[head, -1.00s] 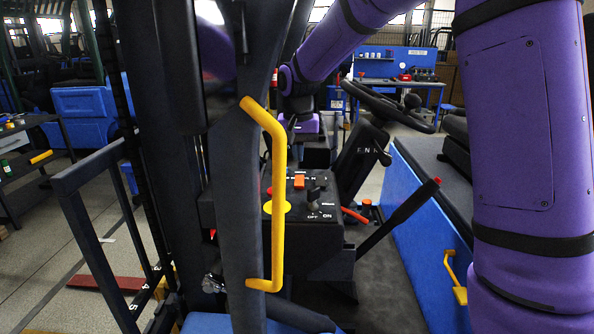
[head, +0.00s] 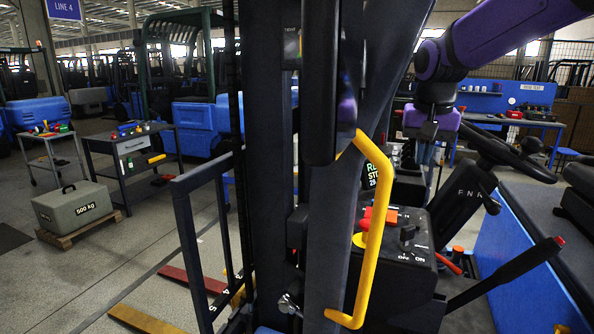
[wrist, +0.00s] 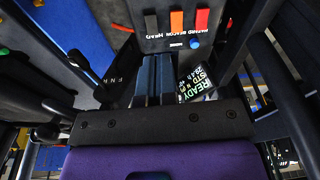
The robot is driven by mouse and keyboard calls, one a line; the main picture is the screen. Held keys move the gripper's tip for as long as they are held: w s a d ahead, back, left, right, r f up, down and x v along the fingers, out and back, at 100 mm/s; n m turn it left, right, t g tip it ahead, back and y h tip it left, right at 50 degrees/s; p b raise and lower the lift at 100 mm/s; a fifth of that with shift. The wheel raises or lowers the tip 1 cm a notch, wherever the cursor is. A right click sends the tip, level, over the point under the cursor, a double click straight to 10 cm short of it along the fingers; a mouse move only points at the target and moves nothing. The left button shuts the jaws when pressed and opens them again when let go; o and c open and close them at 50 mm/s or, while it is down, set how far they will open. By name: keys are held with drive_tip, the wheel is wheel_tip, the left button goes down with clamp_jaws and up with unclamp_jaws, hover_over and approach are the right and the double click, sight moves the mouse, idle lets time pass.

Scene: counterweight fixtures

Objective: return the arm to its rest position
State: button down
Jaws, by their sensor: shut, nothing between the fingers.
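My arm (head: 500,35) is purple and bent, reaching in from the upper right in the head view. Its wrist and purple hand hang over the truck's control panel, beside the steering wheel. My gripper (wrist: 153,75) shows in the wrist view with its two dark fingers together and nothing between them. The fingers point toward the panel's row of black, orange and red switches (wrist: 176,22). A lit display reading READY (wrist: 197,82) is right of the fingers. In the head view the fingertips are hard to make out.
A yellow grab handle (head: 374,240) and dark mast posts stand in front of the panel (head: 400,262). The steering wheel (head: 500,150) and a black lever (head: 505,275) are to the right. A 500 kg weight (head: 73,207) on a pallet and two carts stand left, with open floor between.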

drive_tip(key=s+d+f+n+t, duration=0.1)
drive_tip(key=s+d, duration=0.1)
drive_tip(key=s, duration=1.1)
drive_tip(key=s+d+f+n+t, duration=0.1)
drive_tip(key=s+d+n+t, duration=0.1)
drive_tip(key=s, duration=1.1)
drive_tip(key=shift+s+n+t, duration=0.3)
drive_tip(key=c, duration=1.8)
unclamp_jaws()
drive_tip(key=shift+c, duration=0.2)
